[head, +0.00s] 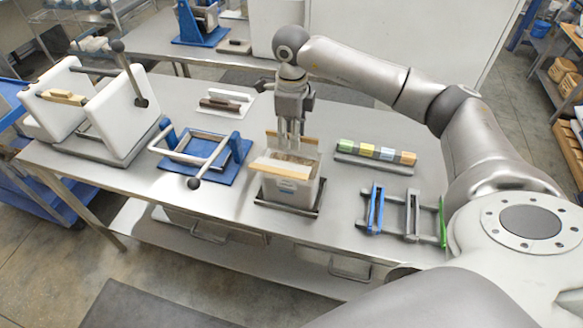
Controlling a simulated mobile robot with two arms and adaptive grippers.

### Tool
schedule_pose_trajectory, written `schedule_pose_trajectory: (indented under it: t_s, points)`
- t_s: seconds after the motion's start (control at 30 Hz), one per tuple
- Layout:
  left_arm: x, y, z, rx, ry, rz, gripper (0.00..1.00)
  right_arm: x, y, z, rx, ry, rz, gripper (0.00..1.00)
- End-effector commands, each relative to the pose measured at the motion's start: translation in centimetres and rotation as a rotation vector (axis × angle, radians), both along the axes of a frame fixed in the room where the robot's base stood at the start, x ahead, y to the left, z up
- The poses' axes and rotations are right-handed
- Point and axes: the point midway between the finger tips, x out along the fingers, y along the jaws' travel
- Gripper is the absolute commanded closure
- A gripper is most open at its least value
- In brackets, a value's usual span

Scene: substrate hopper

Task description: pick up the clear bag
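The clear bag (290,190) stands upright in a dark tray (284,208) at the middle of the table's front. It has a pale label, brown contents near its top, and light wooden bars along its front and back upper edges. My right gripper (291,146) points down over the bag's open top, its fingers between the two bars or close to the back one. The fingers look a little apart; I cannot tell whether they touch or grip anything. My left gripper is not in view.
A blue frame with a handle (207,155) and a white press-like device (95,105) stand left. A rack of coloured blocks (375,153) and a rack with blue, grey and green clips (410,215) stand right. Small bars on a white tray (222,103) lie behind.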

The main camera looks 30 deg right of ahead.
Motion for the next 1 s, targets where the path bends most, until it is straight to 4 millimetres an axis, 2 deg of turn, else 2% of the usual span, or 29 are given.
schedule_pose_trajectory:
  t_s: [0.03, 0.2, 0.4, 0.47, 0.67, 1.0]
  points:
    - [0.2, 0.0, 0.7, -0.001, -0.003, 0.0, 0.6, -0.1, 0.0, -0.5, 0.0, 0.004, -0.001, 0.68]
    - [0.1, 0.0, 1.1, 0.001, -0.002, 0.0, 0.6, 0.0, 0.0, -1.9, 0.001, 0.001, 0.001, 0.68]
    - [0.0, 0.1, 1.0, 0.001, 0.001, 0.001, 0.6, 0.0, 0.0, -2.1, 0.001, -0.001, 0.001, 0.68]
    - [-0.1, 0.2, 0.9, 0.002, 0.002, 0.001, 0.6, 0.0, 0.0, -2.1, 0.001, -0.001, 0.001, 0.73]
    - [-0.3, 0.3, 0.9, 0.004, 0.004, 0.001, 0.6, 0.0, 0.0, -2.1, 0.001, -0.001, 0.0, 0.99]
    - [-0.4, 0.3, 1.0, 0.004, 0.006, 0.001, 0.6, 0.2, 0.0, -1.8, 0.002, -0.007, 0.0, 1.0]
